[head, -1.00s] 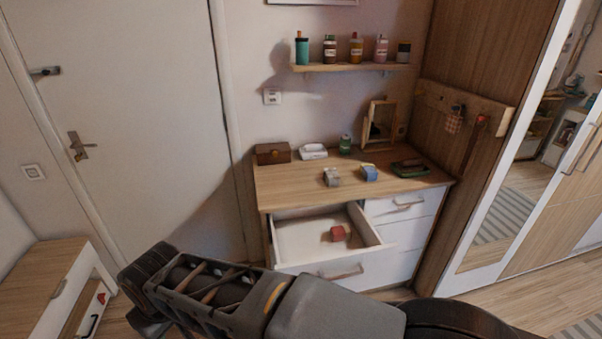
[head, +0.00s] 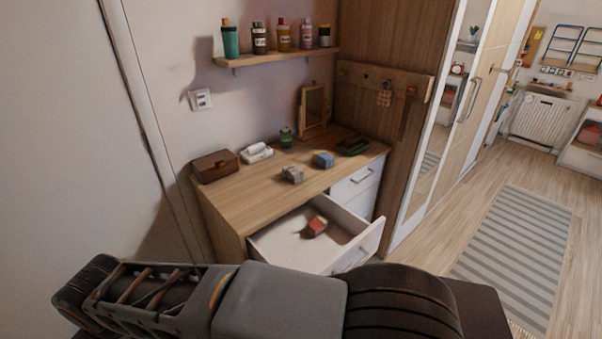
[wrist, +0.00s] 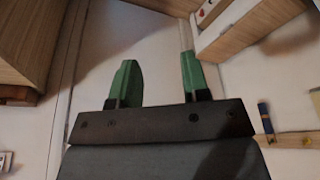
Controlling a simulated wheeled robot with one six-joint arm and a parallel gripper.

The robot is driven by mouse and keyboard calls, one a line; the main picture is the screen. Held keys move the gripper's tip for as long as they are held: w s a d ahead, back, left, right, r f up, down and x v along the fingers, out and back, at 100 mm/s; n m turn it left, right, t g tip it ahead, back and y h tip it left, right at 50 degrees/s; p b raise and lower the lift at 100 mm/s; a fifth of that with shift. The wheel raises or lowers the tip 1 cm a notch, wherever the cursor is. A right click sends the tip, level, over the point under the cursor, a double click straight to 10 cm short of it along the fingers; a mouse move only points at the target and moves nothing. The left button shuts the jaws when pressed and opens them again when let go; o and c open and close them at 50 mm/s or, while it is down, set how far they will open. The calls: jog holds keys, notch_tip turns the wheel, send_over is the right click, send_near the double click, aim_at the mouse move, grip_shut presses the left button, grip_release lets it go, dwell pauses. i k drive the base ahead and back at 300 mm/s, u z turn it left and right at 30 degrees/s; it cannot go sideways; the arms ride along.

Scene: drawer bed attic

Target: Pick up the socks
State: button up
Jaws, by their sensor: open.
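Three small rolled bundles look like socks, though they are too small to be sure. A red one (head: 317,226) lies inside the open top drawer (head: 270,246) of the dresser. A grey one (head: 292,174) and a blue one (head: 323,159) sit on the dresser top (head: 240,194). My gripper (wrist: 159,80) shows in the wrist view, with its two green fingers spread apart and nothing between them. It is away from the bundles, and none of them shows in the wrist view. My arm crosses the bottom of the head view and hides the drawer's lower front.
On the dresser top are a brown box (head: 215,166), a white item (head: 256,152), a green jar (head: 286,137), a frame (head: 313,110) and a dark green item (head: 353,146). A bottle shelf (head: 280,56) hangs above. Open floor and a striped rug (head: 515,245) lie right.

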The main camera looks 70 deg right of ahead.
aim_at(291, 172)
jog(key=z, duration=0.8)
jog(key=i, duration=0.8)
jog(key=z, duration=0.85)
